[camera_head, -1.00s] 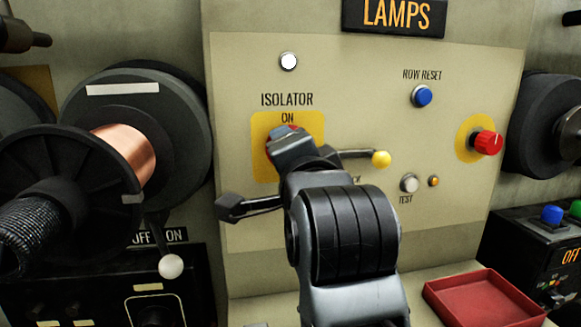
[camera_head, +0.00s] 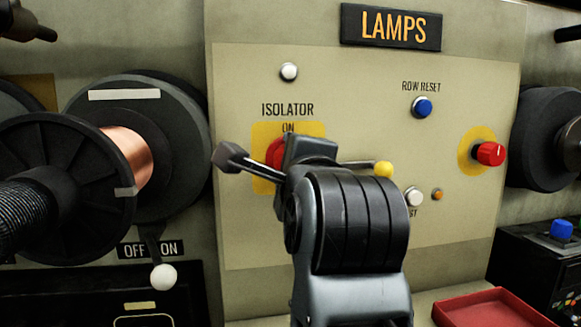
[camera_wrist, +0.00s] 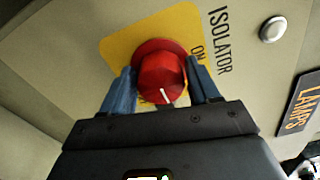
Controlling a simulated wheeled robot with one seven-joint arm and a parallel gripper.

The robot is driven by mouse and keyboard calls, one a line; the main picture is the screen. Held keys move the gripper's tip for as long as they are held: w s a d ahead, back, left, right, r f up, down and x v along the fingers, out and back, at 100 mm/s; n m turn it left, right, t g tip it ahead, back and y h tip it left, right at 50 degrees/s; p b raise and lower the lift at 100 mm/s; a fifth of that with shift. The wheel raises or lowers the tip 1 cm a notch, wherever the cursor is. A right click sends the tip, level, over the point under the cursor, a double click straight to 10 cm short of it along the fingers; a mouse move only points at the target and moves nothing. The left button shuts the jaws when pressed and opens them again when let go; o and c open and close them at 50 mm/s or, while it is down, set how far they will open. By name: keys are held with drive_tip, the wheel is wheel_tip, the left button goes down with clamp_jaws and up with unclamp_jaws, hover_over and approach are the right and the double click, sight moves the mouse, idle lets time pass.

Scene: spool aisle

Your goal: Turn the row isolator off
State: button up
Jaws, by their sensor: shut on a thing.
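The red isolator knob (camera_wrist: 160,75) sits on a yellow plate under the ISOLATOR and ON labels. In the wrist view a finger of my gripper (camera_wrist: 163,88) stands on each side of it, shut on the knob. A white pointer line on its face points toward the panel's right, away from the ON label. In the head view the knob's red edge (camera_head: 274,152) shows left of my gripper (camera_head: 290,150); the rest is hidden. The round white lamp (camera_head: 289,71) above ISOLATOR looks dull.
A white test button (camera_head: 414,197), blue ROW RESET button (camera_head: 422,107) and red knob (camera_head: 490,153) lie farther right. A copper spool (camera_head: 130,155) stands left, a red tray (camera_head: 490,308) lower right.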

drive_tip(key=shift+f, duration=0.1)
idle(0.3)
drive_tip(key=o, duration=1)
drive_tip(key=shift+s, duration=0.1)
drive_tip(key=v, duration=0.7)
drive_tip(key=shift+s+d+b, duration=0.1)
drive_tip(key=shift+s+b, duration=0.25)
drive_tip(key=shift+b, duration=0.05)
